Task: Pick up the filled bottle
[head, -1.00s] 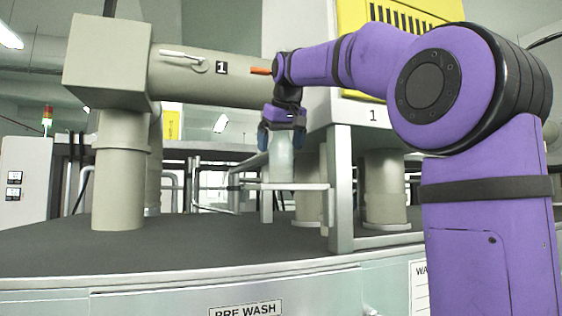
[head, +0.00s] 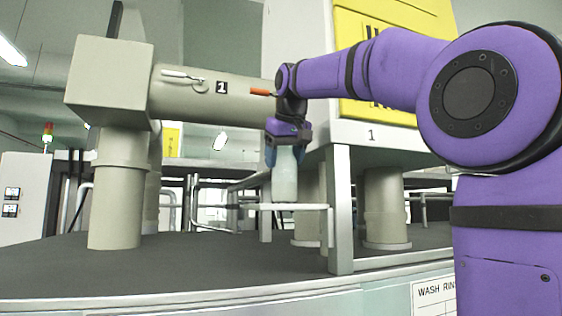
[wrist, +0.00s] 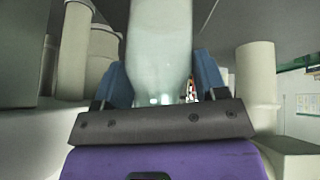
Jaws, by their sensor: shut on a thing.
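The bottle (head: 285,178) is pale and translucent. It hangs upright below my gripper (head: 286,155), in front of the grey machine, a little above or behind a light metal rail. In the wrist view the bottle (wrist: 160,50) fills the upper middle, between the two blue fingers of my gripper (wrist: 163,82). The fingers are shut on it, one on each side. How full the bottle is cannot be told clearly, and its lower end is partly hidden by the rail in the head view.
A thick beige pipe marked 1 (head: 215,100) with an orange-tipped part runs just left of my gripper. A metal post (head: 340,210) stands to the right, with the rail (head: 280,207) joining it. The dark deck (head: 190,262) at front is clear.

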